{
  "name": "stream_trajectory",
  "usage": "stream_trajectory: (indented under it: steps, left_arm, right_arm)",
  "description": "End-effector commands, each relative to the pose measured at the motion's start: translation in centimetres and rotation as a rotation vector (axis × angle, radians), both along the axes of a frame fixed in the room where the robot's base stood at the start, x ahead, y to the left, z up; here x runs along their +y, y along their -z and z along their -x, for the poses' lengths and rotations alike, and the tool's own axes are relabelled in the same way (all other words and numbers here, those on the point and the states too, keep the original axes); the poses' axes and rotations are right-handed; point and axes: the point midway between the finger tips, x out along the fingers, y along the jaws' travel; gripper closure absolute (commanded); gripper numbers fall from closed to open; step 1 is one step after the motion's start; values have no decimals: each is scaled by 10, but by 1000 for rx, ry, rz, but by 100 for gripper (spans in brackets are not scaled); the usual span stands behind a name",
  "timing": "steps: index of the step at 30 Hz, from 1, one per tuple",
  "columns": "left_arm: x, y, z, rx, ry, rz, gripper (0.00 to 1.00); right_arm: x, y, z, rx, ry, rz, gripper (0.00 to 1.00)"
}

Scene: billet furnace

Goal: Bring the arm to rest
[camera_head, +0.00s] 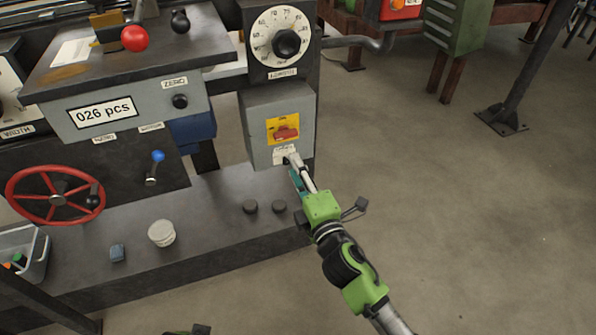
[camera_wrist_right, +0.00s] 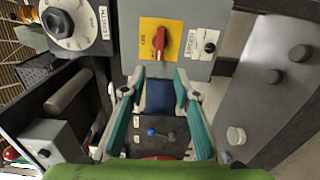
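My right arm reaches in from the bottom right in the head view. Its green-bodied gripper (camera_head: 298,170) is at the lower front of a grey switch box (camera_head: 258,115). The box carries a red rotary switch (camera_head: 286,132) on a yellow plate. In the right wrist view, the two teal-padded fingers of the gripper (camera_wrist_right: 160,76) are spread apart with nothing between them. The red switch (camera_wrist_right: 160,42) is just beyond the fingertips there. Whether a fingertip touches the box is unclear. My left gripper's fingers are out of view.
A machine bench (camera_head: 200,225) holds a red handwheel (camera_head: 55,196), a blue-knobbed lever (camera_head: 153,170) and a pale round stack (camera_head: 161,233). A dial (camera_head: 284,45) sits above the switch box. A grey bin (camera_head: 38,255) is at left. Open floor (camera_head: 470,220) lies to the right.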

Motion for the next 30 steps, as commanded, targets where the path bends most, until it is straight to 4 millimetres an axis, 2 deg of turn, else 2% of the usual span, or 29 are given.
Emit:
stream_trajectory:
  steps: [17,20,23,26,29,30]
  left_arm:
    - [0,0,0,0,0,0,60]
    - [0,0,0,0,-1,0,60]
    - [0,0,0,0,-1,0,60]
    - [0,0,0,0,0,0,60]
    - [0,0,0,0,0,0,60]
    - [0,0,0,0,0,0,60]
  right_arm:
    - [-2,0,5,0,1,0,72]
    - [-8,7,6,31,20,-24,72]
    - [-32,34,11,138,92,-115,72]
    - [-70,82,28,321,222,-267,72]
    - [-108,140,61,533,387,-444,72]
    - [-122,162,78,615,455,-512,72]
